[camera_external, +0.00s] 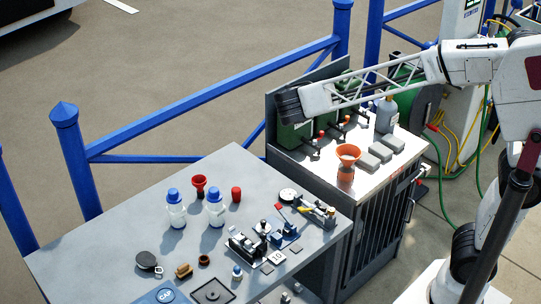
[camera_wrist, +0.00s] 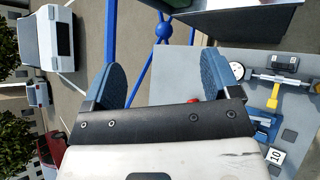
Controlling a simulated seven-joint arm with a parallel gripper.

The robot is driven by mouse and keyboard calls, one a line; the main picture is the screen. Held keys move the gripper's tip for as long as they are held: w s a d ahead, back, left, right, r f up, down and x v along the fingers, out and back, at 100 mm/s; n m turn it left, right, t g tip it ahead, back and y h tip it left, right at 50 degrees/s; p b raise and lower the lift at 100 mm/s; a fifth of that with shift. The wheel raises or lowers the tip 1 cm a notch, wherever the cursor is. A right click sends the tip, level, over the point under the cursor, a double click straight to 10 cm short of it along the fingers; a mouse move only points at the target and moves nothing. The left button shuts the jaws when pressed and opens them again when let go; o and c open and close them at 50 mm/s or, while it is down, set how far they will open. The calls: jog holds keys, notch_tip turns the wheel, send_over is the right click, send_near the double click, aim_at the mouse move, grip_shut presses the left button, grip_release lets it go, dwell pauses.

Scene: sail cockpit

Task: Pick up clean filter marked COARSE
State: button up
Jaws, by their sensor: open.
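My gripper (camera_external: 288,106) hangs over the back left of the metal cabinet, in front of green boxes there. In the wrist view the two blue-padded fingers of my gripper (camera_wrist: 158,78) stand wide apart with nothing between them. I cannot make out a filter marked COARSE in either view; no such label is readable. An orange funnel-topped item (camera_external: 347,154) stands on the cabinet, with several grey blocks (camera_external: 380,151) to its right. The green boxes (camera_external: 290,135) are partly hidden by my gripper.
The grey table (camera_external: 120,235) holds white bottles with blue caps (camera_external: 176,210), a red funnel (camera_external: 199,184), a red cup (camera_external: 236,194) and a clamp tool (camera_external: 318,211). A grey bottle (camera_external: 386,117) stands at the cabinet's back. Blue railings (camera_external: 210,98) run behind.

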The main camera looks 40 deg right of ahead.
jog(key=w+a+f+n+t, duration=0.1)
jog(key=w+a+n+t, duration=0.25)
jog(key=a, duration=0.55)
jog(key=w+a+f+n+t, duration=0.15)
jog(key=w+a+n, duration=0.25)
jog(key=a, duration=0.4)
jog(key=n+t+y, duration=0.4)
jog(key=n+t, duration=0.1)
jog(key=n, duration=0.2)
send_over(179, 214)
jog(key=s, duration=0.5)
notch_tip(179, 214, down, 2)
jog(key=shift+n, duration=0.25)
jog(key=f, duration=0.9)
jog(key=a+f, duration=0.1)
jog(key=f, duration=1.6)
jog(key=shift+s+a+f, duration=0.15)
jog(key=shift+f, duration=0.2)
jog(key=shift+x, duration=1.3)
jog(key=shift+f+x, duration=0.1)
jog(key=shift+x, duration=1.2)
jog(key=shift+f+x, duration=0.15)
jog(key=shift+x, duration=1.15)
